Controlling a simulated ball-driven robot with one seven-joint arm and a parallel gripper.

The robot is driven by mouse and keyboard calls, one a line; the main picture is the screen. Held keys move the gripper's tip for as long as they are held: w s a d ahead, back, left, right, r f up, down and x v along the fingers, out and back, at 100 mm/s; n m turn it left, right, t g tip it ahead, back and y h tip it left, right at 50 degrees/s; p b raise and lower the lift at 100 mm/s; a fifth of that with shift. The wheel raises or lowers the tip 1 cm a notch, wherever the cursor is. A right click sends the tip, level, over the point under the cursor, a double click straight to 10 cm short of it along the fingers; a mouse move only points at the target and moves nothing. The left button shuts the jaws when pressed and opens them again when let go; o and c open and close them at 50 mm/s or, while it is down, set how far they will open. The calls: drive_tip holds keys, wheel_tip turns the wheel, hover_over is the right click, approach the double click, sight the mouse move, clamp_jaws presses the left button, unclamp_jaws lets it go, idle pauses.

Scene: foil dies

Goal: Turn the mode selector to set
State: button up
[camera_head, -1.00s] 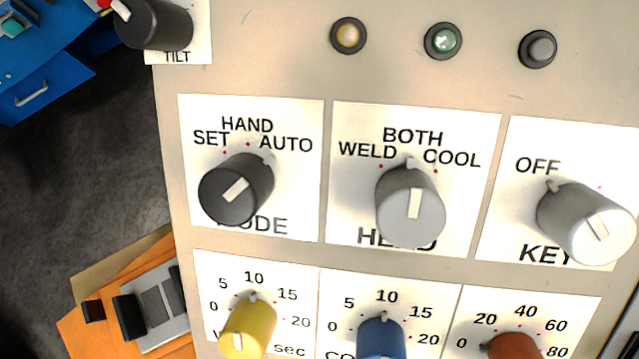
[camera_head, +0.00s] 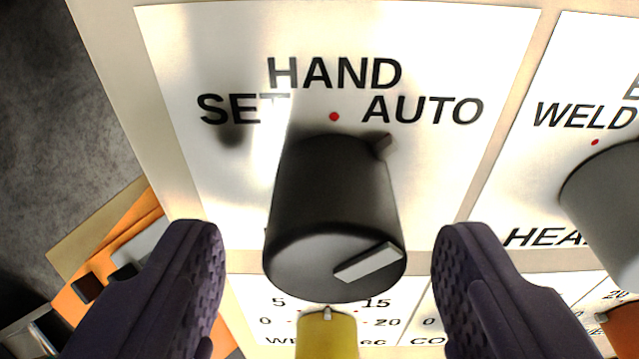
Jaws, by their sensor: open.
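The mode selector (camera_head: 335,205) is a black round knob on a white label plate (camera_head: 420,40) marked SET, HAND and AUTO. It stands in the middle of the view. Its white pointer bar (camera_head: 368,263) slants up to the right, and the small tab at its base points toward AUTO. My gripper (camera_head: 328,255) is open, with one dark ridged finger on each side of the knob and a gap on both sides. Neither finger touches it. The word MODE is hidden behind the knob.
The grey HEAD knob (camera_head: 610,200) is at the right, beyond my right finger. A yellow knob (camera_head: 328,335) sits just below the mode selector, between the fingers. An orange object (camera_head: 100,265) lies beyond the panel's left edge.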

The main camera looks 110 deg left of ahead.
drive_tip(key=shift+d+f, duration=0.15)
drive_tip(key=shift+f, duration=0.3)
drive_tip(key=c, duration=1.1)
drive_tip(key=shift+o, duration=0.2)
